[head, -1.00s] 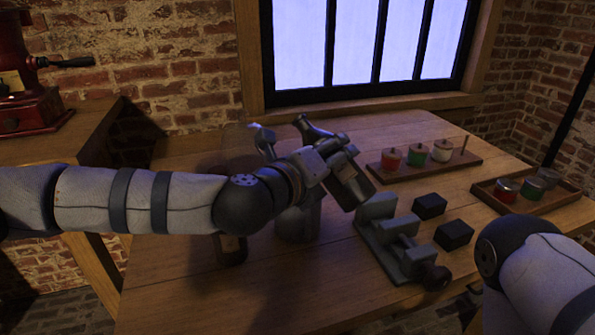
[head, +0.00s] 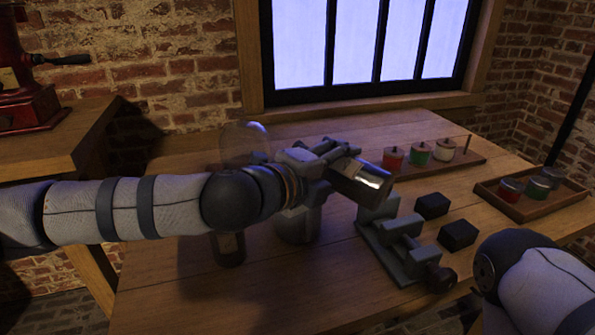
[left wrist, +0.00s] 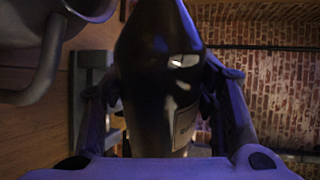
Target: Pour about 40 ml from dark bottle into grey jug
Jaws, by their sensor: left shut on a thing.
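My left gripper (head: 328,160) is shut on the dark bottle (head: 362,182) above the table. The bottle lies strongly tilted, with its base end toward the right; its neck is hidden behind my gripper in the head view. In the left wrist view the bottle (left wrist: 158,85) fills the middle between the fingers, with a small pale label. The grey jug (head: 296,228) stands on the table below my gripper, its top mostly hidden by my arm. Its rim and handle (left wrist: 40,75) show at upper left in the wrist view. I cannot see whether liquid flows. My right gripper is out of view.
A grey clamp-like device (head: 400,245) and two black blocks (head: 432,206) stand right of the jug. A rack of colored jars (head: 420,154) and a tray (head: 530,205) stand farther right. A clear rounded vessel (head: 240,145) is behind my left arm. The front table is clear.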

